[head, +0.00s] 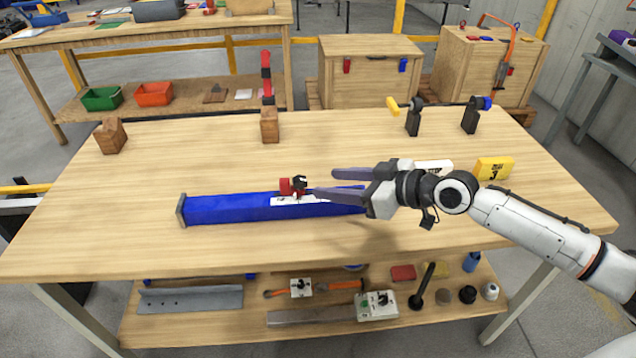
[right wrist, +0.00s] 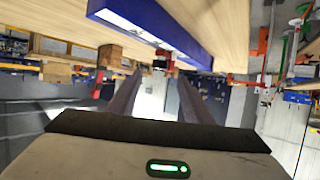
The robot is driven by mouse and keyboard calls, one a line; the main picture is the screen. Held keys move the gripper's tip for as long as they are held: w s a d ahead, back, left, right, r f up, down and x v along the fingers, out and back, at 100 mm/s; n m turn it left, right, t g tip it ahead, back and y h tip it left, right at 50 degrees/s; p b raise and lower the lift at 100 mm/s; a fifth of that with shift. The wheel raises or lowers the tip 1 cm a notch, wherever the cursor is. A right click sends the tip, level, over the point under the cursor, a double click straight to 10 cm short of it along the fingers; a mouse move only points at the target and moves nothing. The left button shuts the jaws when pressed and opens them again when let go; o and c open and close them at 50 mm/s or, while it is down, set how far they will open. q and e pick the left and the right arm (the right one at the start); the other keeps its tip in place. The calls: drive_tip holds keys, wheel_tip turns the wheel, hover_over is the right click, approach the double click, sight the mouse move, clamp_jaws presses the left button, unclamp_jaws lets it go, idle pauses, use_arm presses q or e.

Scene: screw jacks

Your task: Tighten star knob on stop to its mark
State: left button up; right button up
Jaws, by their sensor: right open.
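A long blue rail (head: 235,208) lies across the bench with a pale scale strip along it. A red stop (head: 286,187) sits on the rail near its middle and carries a small black star knob (head: 299,184). My right gripper (head: 325,182) comes in from the right, with its two long fingers apart and nothing between them. Its tips are just right of the knob, apart from it. In the right wrist view the dark knob (right wrist: 160,66) shows ahead between the fingertips, beside the blue rail (right wrist: 150,22). The mark cannot be made out. My left gripper is not in view.
Wooden blocks (head: 111,136) and a block with a red upright (head: 269,125) stand at the back left. Two black clamps (head: 413,120) stand at the back right. A yellow box (head: 494,168) lies right of my gripper. The front bench top is clear.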

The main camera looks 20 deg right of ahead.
drive_tip(key=shift+v, duration=1.5)
